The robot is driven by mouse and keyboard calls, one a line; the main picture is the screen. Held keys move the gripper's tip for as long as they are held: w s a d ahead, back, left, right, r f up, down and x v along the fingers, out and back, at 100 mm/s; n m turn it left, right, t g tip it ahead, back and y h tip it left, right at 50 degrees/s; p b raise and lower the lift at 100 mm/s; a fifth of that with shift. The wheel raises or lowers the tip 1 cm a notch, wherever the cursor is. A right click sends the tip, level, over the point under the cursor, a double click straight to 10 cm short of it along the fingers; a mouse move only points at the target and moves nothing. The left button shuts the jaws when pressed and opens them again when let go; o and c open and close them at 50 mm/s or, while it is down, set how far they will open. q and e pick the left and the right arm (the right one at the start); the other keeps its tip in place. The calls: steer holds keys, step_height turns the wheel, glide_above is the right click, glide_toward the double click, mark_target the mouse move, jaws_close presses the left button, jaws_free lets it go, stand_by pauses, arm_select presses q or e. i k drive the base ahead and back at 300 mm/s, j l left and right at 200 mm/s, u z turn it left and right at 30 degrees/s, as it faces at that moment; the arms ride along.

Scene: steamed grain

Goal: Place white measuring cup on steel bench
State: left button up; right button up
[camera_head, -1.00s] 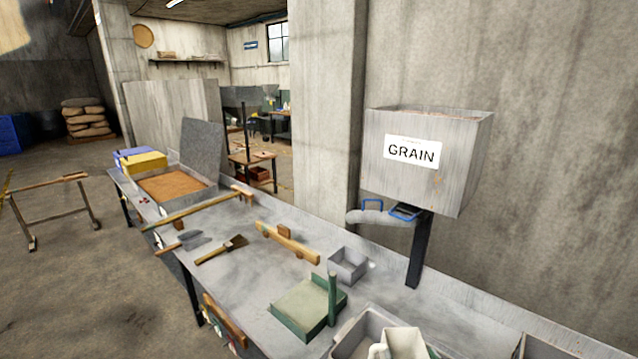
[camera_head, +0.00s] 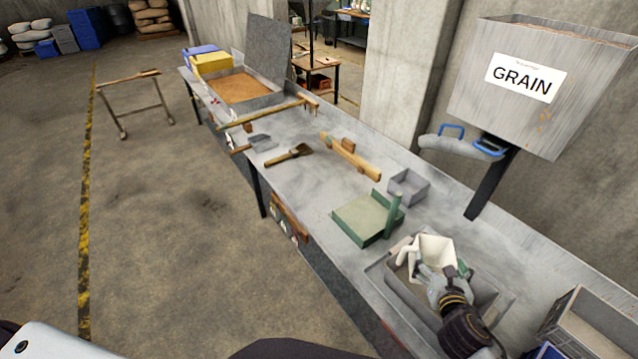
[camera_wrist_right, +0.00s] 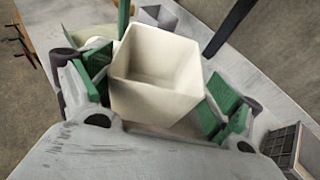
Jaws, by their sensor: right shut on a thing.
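The white measuring cup (camera_head: 434,256) is a cream square cup with a handle on its left. It stands upright over the grey tray (camera_head: 388,287) at the near end of the steel bench (camera_head: 310,208). My right gripper (camera_head: 442,279) is shut on the cup. In the right wrist view the cup (camera_wrist_right: 157,78) is empty and sits between the green finger pads of the gripper (camera_wrist_right: 156,92). I cannot tell whether its base touches the tray. My left gripper is not in view.
A green scale-like block with a post (camera_head: 366,219) and a small grey box (camera_head: 408,186) stand just beyond the tray. A grain hopper (camera_head: 545,90) rises at the back right. A crate (camera_head: 590,325) is at the right. Bare bench lies around the brush (camera_head: 290,154).

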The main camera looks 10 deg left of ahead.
mark_target(320, 183)
steer(key=i+j+u, duration=0.1)
steer(key=j, duration=0.25)
steer(key=i+j, duration=0.2)
steer(key=j, duration=0.15)
steer(key=i+j+u, duration=0.25)
steer(key=i+j, duration=0.3)
